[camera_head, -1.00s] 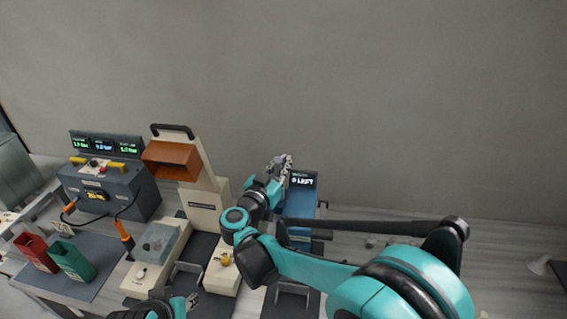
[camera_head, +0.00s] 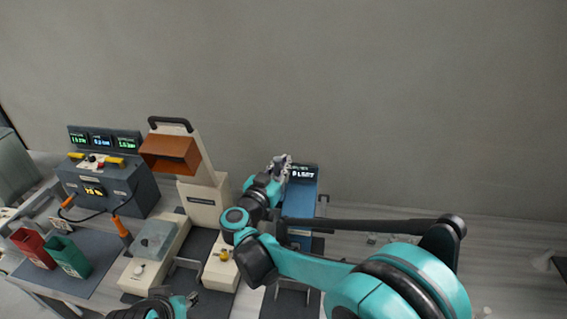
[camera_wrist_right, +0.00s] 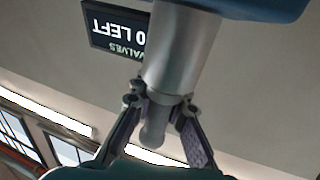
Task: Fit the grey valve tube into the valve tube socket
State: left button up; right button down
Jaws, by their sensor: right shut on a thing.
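In the right wrist view, the grey valve tube (camera_wrist_right: 182,45) is a smooth metallic cylinder with a narrower end. My right gripper (camera_wrist_right: 160,108) is shut on that narrower end. The tube's wide end reaches the edge of a dark blue body at the top of the view; whether they touch or are joined I cannot tell. In the head view, my right gripper (camera_head: 283,160) is beside the display of the blue unit (camera_head: 301,200), and the tube is too small to make out. I cannot make out the socket. My left gripper (camera_head: 191,299) is low in the picture, its fingers unclear.
A display (camera_wrist_right: 116,32) reading "VALVES 0 LEFT" shows upside down in the right wrist view. A cream machine with an orange hopper (camera_head: 171,155), a grey control box (camera_head: 110,184), and red (camera_head: 33,247) and green (camera_head: 68,256) bins stand to the left.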

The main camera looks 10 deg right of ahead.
jog(key=c, duration=1.4)
grip_release()
jog(key=shift+c, duration=0.2)
notch_tip(320, 180, up, 10)
jog(key=shift+f, duration=0.1)
